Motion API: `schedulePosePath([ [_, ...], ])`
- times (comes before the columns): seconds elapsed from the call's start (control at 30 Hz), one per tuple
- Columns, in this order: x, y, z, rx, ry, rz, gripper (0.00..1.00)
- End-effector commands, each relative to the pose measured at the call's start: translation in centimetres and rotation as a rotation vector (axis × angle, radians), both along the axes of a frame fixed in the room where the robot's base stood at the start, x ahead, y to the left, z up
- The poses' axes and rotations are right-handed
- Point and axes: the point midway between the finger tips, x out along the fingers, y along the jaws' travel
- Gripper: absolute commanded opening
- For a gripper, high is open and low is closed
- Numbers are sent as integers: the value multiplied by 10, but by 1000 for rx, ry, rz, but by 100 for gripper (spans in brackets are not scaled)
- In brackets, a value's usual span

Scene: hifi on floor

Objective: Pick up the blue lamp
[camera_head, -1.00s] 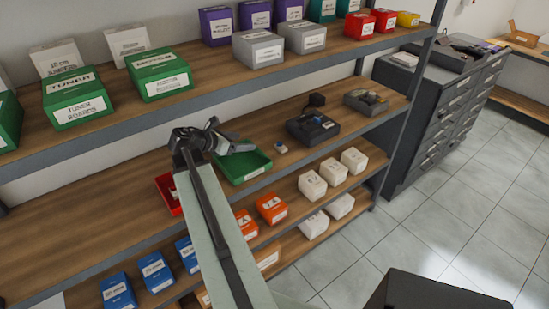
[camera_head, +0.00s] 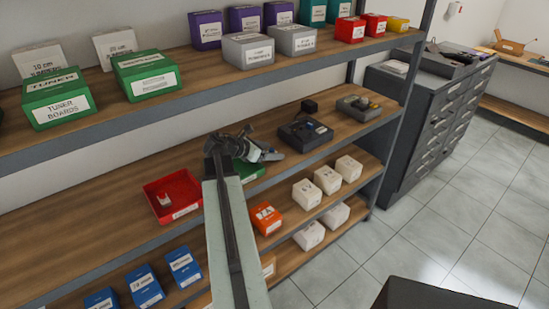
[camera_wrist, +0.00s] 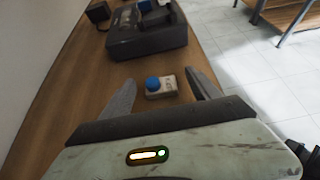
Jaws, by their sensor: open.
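The blue lamp (camera_wrist: 154,86) is a small pale block with a round blue dome on top. It stands on the wooden shelf in the wrist view, between and slightly beyond the two finger tips. My gripper (camera_wrist: 160,82) is open, with one grey finger on each side of the lamp's line and a visible gap to it. In the head view my gripper (camera_head: 268,152) is over the middle shelf, and I cannot make out the lamp there, as the gripper covers that spot.
A green tray (camera_head: 246,172) is partly hidden under my gripper. A red tray (camera_head: 172,196) stands left. Another shelf with boxes (camera_head: 150,76) runs above.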

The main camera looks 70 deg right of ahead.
Motion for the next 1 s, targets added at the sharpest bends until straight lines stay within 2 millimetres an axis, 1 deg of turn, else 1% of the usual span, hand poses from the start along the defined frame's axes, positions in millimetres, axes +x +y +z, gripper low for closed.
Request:
schedulePosePath([
  [0.03,-2,-4,-4,0,-1,0,71],
  [0.2,-3,-4,-2,0,0,0,71],
  [0.23,-3,-4,-2,0,0,0,68],
  [0.27,-3,-4,-2,0,0,0,60],
  [0.3,-3,-4,-2,0,-1,0,49],
  [0.37,-3,-4,-2,0,-1,0,32],
  [0.4,-3,-4,-2,0,-1,0,21],
  [0.43,-3,-4,-2,0,-1,0,13],
  [0.47,-3,-4,-2,0,-1,0,6],
  [0.67,-3,-4,-2,0,-1,0,6],
  [0.77,-3,-4,2,0,0,-1,6],
  [0.87,-3,-4,13,0,0,-1,6],
  [1.0,-3,-4,39,0,0,-1,6],
])
